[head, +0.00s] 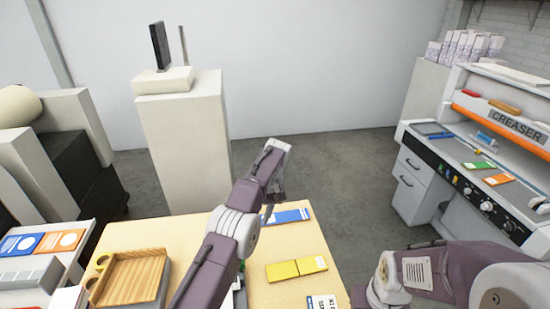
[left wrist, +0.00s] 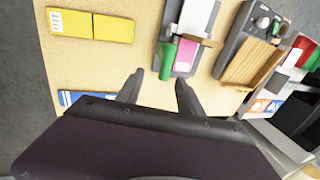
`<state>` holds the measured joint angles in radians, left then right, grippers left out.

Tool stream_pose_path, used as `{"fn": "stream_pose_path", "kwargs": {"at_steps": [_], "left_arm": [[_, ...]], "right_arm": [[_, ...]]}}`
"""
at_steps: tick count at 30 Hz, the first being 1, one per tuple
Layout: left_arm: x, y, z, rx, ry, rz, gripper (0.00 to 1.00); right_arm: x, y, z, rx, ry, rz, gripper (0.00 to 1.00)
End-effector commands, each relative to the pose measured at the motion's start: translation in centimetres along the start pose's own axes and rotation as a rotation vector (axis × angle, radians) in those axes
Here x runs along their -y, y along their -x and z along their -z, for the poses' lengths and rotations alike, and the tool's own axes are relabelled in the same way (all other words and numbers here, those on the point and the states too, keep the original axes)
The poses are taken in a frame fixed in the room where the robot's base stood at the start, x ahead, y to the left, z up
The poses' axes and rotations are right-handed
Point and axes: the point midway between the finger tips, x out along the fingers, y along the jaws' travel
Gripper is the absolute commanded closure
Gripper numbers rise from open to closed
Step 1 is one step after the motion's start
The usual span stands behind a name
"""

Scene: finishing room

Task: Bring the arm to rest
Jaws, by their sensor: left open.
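My left gripper (head: 272,200) is raised over the far part of the light wooden table (head: 255,285) in the head view. In the left wrist view its two fingers (left wrist: 158,93) are spread apart with only bare tabletop between them. A blue card (head: 287,216) lies on the table close to this gripper; part of it shows beside the fingers in the left wrist view (left wrist: 72,97). My right arm (head: 430,270) is at the bottom right of the head view, and its gripper does not show.
A yellow card (head: 297,269) and a wooden tray (head: 130,280) lie on the table. A green-handled device (left wrist: 168,60) with a pink card shows in the left wrist view. A white pedestal (head: 185,140) stands behind, the creaser bench (head: 415,165) at right. Floor between is clear.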

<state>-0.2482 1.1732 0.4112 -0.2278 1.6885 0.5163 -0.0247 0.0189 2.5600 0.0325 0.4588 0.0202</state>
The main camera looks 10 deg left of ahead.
Motion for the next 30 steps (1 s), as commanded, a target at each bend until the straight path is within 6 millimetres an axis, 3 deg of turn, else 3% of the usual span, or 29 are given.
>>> {"fn": "stream_pose_path", "kwargs": {"at_steps": [2, 6, 10, 14, 20, 24, 30], "left_arm": [[0.2, -0.8, 0.3, -0.005, 0.011, -0.004, 0.56], [2.6, 1.7, 1.4, -0.079, 0.072, -0.052, 0.56], [5.5, 1.8, -0.8, -0.049, 0.099, -0.057, 0.56], [7.4, 0.1, -3.4, -0.032, 0.09, -0.08, 0.56], [9.1, -5.9, -9.8, -0.015, 0.025, -0.146, 0.56], [9.4, -11.7, -16.0, -0.008, -0.038, -0.202, 0.56], [9.2, -18.6, -24.5, -0.009, -0.14, -0.26, 0.56]], "right_arm": [[0.0, -1.1, -0.1, 0.0, 0.0, 0.0, 1.0], [-0.1, -4.4, -0.5, 0.0, 0.0, 0.0, 1.0], [-0.1, -7.2, -0.8, 0.0, 0.0, 0.0, 1.0], [-0.2, -9.6, -1.0, 0.0, 0.0, 0.0, 1.0], [-0.3, -13.2, -1.4, 0.0, 0.0, 0.0, 1.0], [-0.3, -15.0, -1.6, 0.0, 0.0, 0.0, 1.0], [-0.3, -15.1, -1.6, 0.0, 0.0, 0.0, 1.0]]}}
